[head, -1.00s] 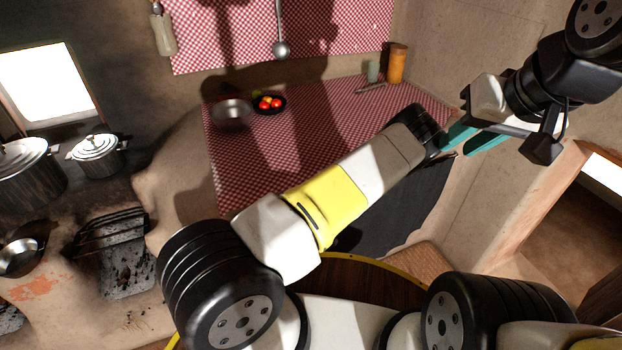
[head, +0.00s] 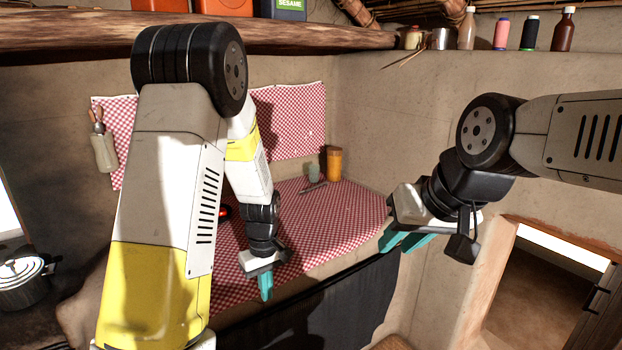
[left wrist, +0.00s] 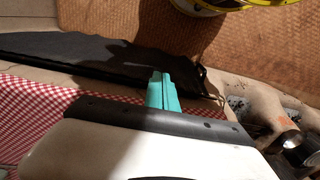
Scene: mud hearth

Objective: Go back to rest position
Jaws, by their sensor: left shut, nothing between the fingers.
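My left gripper (head: 265,287) hangs in the middle of the head view, pointing down, with its teal fingers together and empty. It is in front of the red checkered counter (head: 325,228). In the left wrist view its fingers (left wrist: 162,92) are closed side by side, over the black cloth and the floor.
A black cloth (head: 355,300) hangs below the counter. An orange jar (head: 333,163) and a grey-green cup (head: 314,172) stand at its back. A wooden shelf (head: 60,38) runs above. A woven mat (left wrist: 110,30) covers floor.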

